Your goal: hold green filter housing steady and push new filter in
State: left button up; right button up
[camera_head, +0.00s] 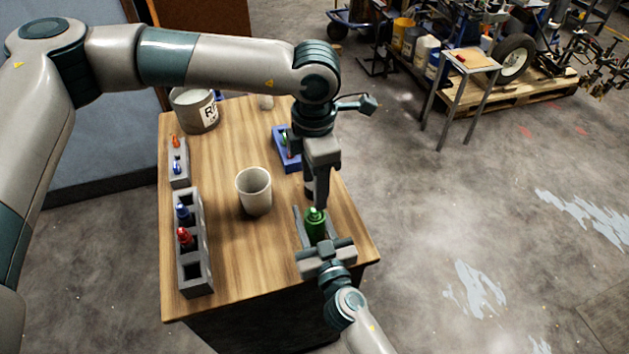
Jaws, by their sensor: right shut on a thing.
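The green filter housing (316,228) stands near the right edge of the wooden table, with a lighter green tip on top. My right gripper (315,212) reaches in from the bottom right, one finger on each side of the housing, and is shut on it. My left gripper (318,197) points down just above and behind the housing. Its fingers are seen nearly edge-on, so I cannot tell whether they are open or shut. A small dark piece (309,187) shows beside its fingers. I cannot make out the new filter clearly.
A beige cup (254,192) stands left of the housing. A grey rack (196,272) holds blue and red pieces; a smaller grey holder (178,182) has orange and blue ones. A blue tray (291,164) and a bucket (196,112) are farther back. Bare tabletop lies front-centre.

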jog(key=o, duration=1.4)
jog(key=shift+s, duration=0.15)
jog(key=shift+v, duration=5.9)
